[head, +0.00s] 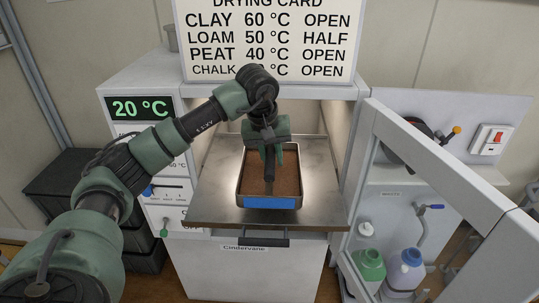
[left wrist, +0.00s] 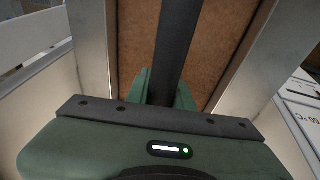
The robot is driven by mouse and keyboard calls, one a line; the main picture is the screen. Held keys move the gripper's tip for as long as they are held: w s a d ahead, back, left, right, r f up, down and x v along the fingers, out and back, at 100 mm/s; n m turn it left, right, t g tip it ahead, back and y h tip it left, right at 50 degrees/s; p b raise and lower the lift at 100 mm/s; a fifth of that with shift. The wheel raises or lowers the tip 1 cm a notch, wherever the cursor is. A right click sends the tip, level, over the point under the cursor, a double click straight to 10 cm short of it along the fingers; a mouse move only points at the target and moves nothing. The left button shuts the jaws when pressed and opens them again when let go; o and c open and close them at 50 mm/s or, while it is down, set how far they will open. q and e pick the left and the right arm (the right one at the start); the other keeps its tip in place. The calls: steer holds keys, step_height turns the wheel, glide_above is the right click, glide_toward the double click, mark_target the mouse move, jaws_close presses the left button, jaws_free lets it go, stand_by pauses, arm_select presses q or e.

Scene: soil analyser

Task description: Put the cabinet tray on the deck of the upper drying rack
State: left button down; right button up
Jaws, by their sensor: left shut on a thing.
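The cabinet tray (head: 287,180) is a shallow metal tray of brown soil with a blue strip on its front. It is over the flat metal deck (head: 225,190) that sticks out of the open drying cabinet. I cannot tell whether it touches the deck. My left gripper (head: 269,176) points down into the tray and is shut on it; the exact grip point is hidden. In the left wrist view, the tray's brown soil (left wrist: 210,50) lies beneath a dark bar. My right gripper is not in view.
The cabinet's glazed door (head: 440,185) stands open on the right. The control panel (head: 140,107) reading 20 °C is on the left. A drying card (head: 268,40) hangs above the opening. Dark crates (head: 65,180) are at left.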

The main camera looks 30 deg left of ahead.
arm_select(q)
steer(key=shift+w+a+r+p, duration=0.1)
steer(key=shift+w+a+p, duration=0.2)
steer(key=shift+w+a, duration=0.95)
step_height(320, 180, down, 3)
steer(key=shift+r+p, duration=0.2)
steer(key=shift+p, duration=0.4)
steer(key=shift+f, duration=0.5)
steer(key=c, duration=1.6)
jaws_free()
steer(key=shift+f, duration=0.1)
steer(key=shift+c, duration=0.2)
steer(key=o, duration=0.4)
steer(key=b+v, duration=0.1)
steer(key=v, duration=1.1)
steer(key=shift+b, duration=0.4)
